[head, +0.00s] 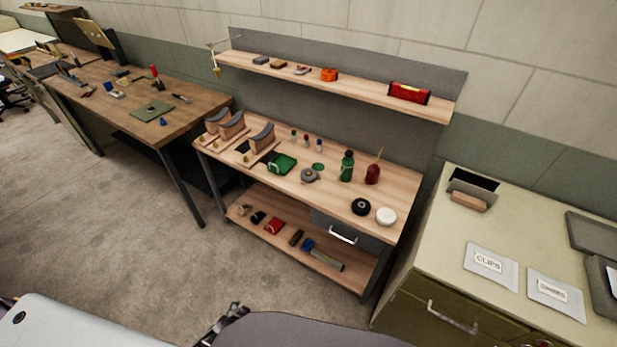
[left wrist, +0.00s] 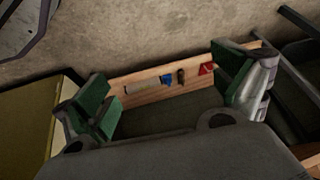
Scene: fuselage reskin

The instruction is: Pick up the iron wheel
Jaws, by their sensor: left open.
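The wooden workbench (head: 330,188) stands in the middle of the head view. A small grey round piece (head: 309,175) lies on its top; it may be the iron wheel, but I cannot tell for sure. A black roll (head: 361,207) and a white roll (head: 386,216) lie near the bench's right front corner. My left gripper (head: 226,322) shows in part at the bottom of the head view, low in front of the bench and apart from it. In the left wrist view its green-padded fingers (left wrist: 165,88) are wide apart with nothing between them. My right gripper is not in view.
The lower shelf (head: 290,247) holds a red item, a blue item and other small things. A green bottle (head: 346,167) and a dark red bottle (head: 373,174) stand on the bench. An olive cabinet (head: 440,240) stands close on the right. Bare floor (head: 130,220) lies left.

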